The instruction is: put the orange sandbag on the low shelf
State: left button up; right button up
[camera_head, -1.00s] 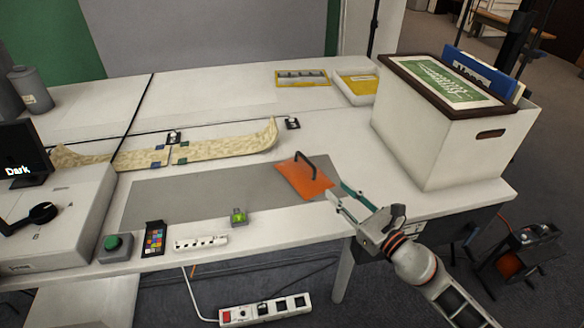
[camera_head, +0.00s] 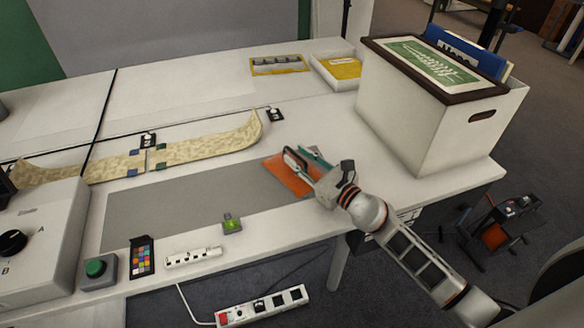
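The orange sandbag (camera_head: 284,176) lies flat at the right end of the grey mat on the table, its dark loop handle standing up. My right gripper (camera_head: 304,156) reaches in from the lower right, over the bag's right part. Its fingers are spread, one pale finger at the handle and one teal finger to the right. They partly hide the handle, so I cannot tell whether they touch it. The bag still rests on the table. My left gripper is not in view. I cannot pick out a low shelf in this view.
A white archival box (camera_head: 425,115) with a framed green sheet on top stands right of the gripper. A shallow tray (camera_head: 340,70) is behind. A patterned curved strip (camera_head: 210,146) lies behind the grey mat (camera_head: 180,205).

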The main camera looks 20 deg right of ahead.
jog(key=shift+x, duration=1)
jog(key=shift+f, duration=0.1)
grip_shut()
